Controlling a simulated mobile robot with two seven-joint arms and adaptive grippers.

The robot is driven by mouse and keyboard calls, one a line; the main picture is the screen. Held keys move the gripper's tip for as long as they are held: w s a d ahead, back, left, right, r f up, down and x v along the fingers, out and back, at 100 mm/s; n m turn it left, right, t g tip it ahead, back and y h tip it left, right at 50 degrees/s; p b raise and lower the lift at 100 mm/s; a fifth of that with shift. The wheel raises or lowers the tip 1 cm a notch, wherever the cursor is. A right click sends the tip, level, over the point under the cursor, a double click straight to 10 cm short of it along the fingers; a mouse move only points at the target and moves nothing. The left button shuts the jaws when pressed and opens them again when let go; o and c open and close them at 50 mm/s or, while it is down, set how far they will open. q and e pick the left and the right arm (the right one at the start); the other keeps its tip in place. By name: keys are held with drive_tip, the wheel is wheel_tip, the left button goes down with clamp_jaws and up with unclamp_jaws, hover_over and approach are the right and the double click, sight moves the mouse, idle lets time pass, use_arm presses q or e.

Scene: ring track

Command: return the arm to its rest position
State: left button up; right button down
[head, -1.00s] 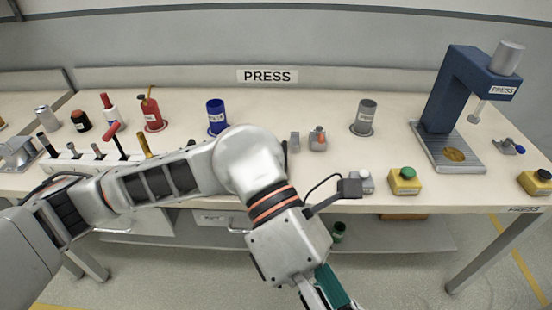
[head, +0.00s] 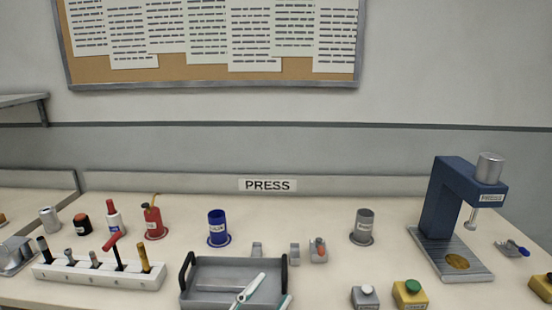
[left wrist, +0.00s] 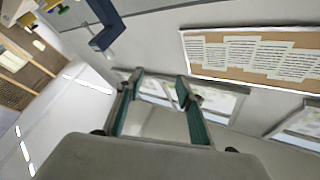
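The fingers of my left gripper (head: 273,288) rise into the bottom edge of the head view, in front of the grey tray. The rest of my left arm is out of that view. In the left wrist view the two teal-padded fingers of my left gripper (left wrist: 160,78) stand well apart with nothing between them. The gripper is open and empty. My right gripper shows in neither view.
A grey tray (head: 222,266) with black handles stands at the front. A tool rack (head: 95,279), a blue cup (head: 218,228), a grey cup (head: 364,226) and a blue press (head: 447,200) stand on the bench. A noticeboard (left wrist: 252,69) hangs on the wall.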

use_arm(q)
drive_tip(key=s+a+f+n+g+y, duration=0.15)
drive_tip(key=a+f+n+y, duration=0.35)
drive_tip(key=f, duration=0.6)
drive_tip(key=s+a+f+n+g+y, duration=0.1)
drive_tip(key=s+a+f+n+y, duration=0.15)
drive_tip(key=a+f, duration=0.55)
drive_tip(key=s+a+f+n+g+y, duration=0.1)
drive_tip(key=s+a+f+g+y, duration=0.1)
drive_tip(key=s+f, duration=0.3)
drive_tip(key=s+a+f+n+g+y, duration=0.1)
drive_tip(key=s+a+f+g, duration=0.1)
drive_tip(key=s+f, duration=0.4)
wheel_tip(320, 180, down, 4)
drive_tip(key=shift+s+a+f+g+y+p, duration=0.2)
drive_tip(key=shift+s+a+g+y+p, duration=0.15)
drive_tip(key=shift+a, duration=0.45)
